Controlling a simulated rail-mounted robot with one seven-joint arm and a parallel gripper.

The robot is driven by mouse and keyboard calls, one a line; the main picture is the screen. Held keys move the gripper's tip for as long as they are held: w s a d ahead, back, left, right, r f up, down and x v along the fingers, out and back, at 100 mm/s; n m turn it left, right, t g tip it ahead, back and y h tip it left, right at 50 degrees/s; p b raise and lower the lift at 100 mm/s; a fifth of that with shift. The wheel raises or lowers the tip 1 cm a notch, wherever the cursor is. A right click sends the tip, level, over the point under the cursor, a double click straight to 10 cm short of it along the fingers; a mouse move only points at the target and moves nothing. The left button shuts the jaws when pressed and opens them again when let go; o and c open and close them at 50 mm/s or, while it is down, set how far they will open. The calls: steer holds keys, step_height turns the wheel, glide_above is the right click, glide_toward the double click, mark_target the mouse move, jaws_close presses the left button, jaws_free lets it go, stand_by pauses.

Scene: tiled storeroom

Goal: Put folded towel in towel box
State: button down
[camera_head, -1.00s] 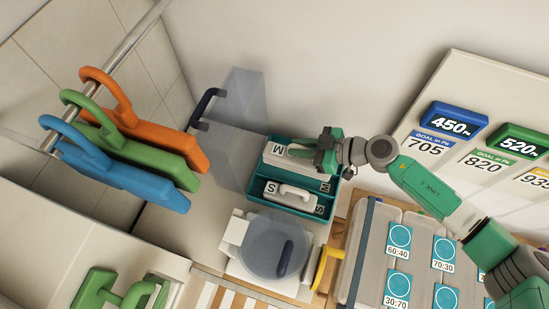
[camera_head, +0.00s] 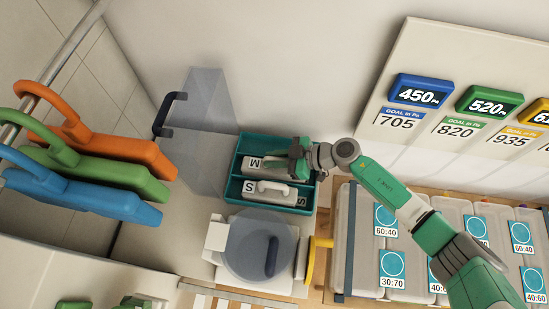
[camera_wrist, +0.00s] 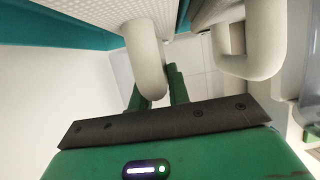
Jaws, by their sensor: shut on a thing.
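In the wrist view my gripper (camera_wrist: 160,90) is shut on that block's pale looped handle (camera_wrist: 146,55). The other handle (camera_wrist: 250,58) is beside it, free. The M block appears seated in the box.
A translucent round lid (camera_head: 250,245) on a white base stands in front of the box. A clear panel with a dark handle (camera_head: 165,113) is at its left. Lidded bins (camera_head: 375,268) fill the right. Orange, green and blue hangers (camera_head: 110,195) hang at left.

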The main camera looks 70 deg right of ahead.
steer(key=c, duration=1.3)
jaws_free()
steer(key=shift+f, duration=0.1)
steer(key=shift+c, duration=0.2)
steer(key=shift+s+r, duration=0.15)
steer(key=shift+r, duration=0.1)
steer(key=p+v, duration=0.1)
steer(key=v, duration=1)
steer(key=shift+s, duration=0.25)
steer(key=shift+r, duration=0.15)
